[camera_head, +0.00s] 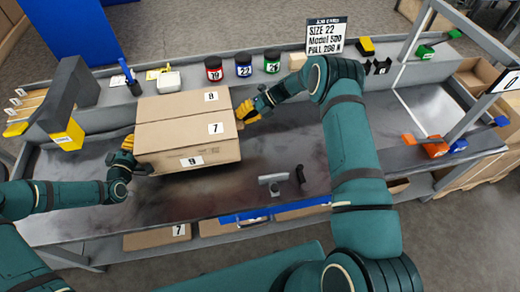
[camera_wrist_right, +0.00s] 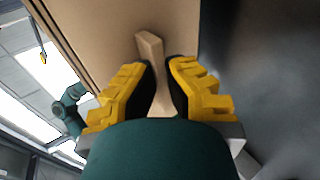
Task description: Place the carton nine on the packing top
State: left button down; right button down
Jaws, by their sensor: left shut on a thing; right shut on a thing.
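A brown carton (camera_head: 175,138) is in the middle left of the head view, over the grey packing top (camera_head: 260,210). Labels 8 and 7 show on its upper face and a label reading 9 on its front. I cannot tell whether it rests on the top or is held just above. My left gripper (camera_head: 130,147) is at its left side, shut on it, with the fingertips partly hidden. My right gripper (camera_head: 246,112) is at its right side. In the right wrist view, that gripper (camera_wrist_right: 165,85) is shut on a tan tab (camera_wrist_right: 150,50) on the carton's side.
Red, blue and green jars (camera_head: 244,65) stand on the rear ledge beside a sign (camera_head: 325,38). A yellow-and-grey block (camera_head: 68,134) is at left. The right part of the top is clear.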

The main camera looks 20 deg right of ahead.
pick_arm(q)
jog(key=shift+d+f, duration=0.1)
jog(key=shift+d, duration=0.3)
pick_arm(e)
jog(key=shift+a+f, duration=0.1)
jog(key=shift+a, duration=0.2)
